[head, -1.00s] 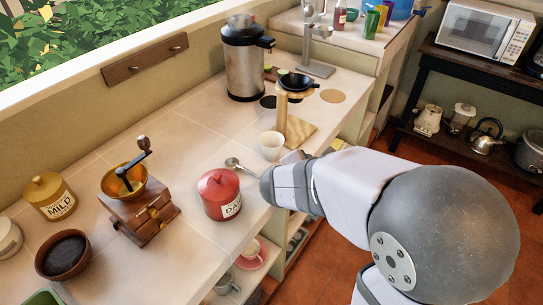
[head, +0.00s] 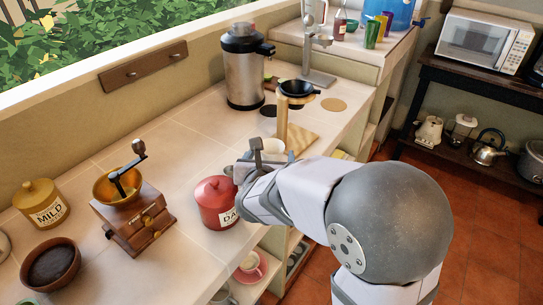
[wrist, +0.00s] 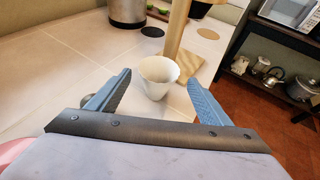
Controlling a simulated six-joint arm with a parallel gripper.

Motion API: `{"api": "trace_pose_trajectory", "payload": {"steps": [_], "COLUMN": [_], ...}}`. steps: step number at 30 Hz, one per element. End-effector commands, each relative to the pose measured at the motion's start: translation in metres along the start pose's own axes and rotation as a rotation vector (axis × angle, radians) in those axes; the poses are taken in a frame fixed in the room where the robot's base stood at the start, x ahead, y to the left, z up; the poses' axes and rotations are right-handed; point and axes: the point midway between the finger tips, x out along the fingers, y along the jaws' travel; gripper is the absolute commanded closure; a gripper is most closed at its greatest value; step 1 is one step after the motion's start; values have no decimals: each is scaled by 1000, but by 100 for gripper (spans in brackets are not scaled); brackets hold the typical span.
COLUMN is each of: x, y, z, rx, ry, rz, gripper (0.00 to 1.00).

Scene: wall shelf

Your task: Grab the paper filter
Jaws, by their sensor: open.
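The paper filter (wrist: 158,76) is a white, tapered, cup-shaped piece standing upright on the tiled counter. In the wrist view it sits ahead of my gripper (wrist: 158,80), between the two blue fingers in the picture. The fingers are apart with nothing held, and I cannot tell whether the filter is within their reach. In the head view the filter (head: 273,146) is mostly hidden behind my gripper (head: 262,155).
A wooden dripper stand (head: 282,123) with a black cone stands just behind the filter. A red canister (head: 216,204) is close to my gripper on the left. A grinder (head: 137,215) and a steel urn (head: 245,70) stand on the counter. The counter between them is mostly clear.

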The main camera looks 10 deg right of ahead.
Motion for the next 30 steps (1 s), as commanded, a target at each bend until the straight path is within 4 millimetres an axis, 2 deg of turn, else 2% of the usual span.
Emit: {"api": "trace_pose_trajectory", "payload": {"steps": [8,21,30], "x": [7,50,55], "y": [0,3,3], "z": [1,3,3], "rx": [1,2,2], "ry": [1,3,1], "rz": [-1,-1,0], "gripper": [28,28,28]}}
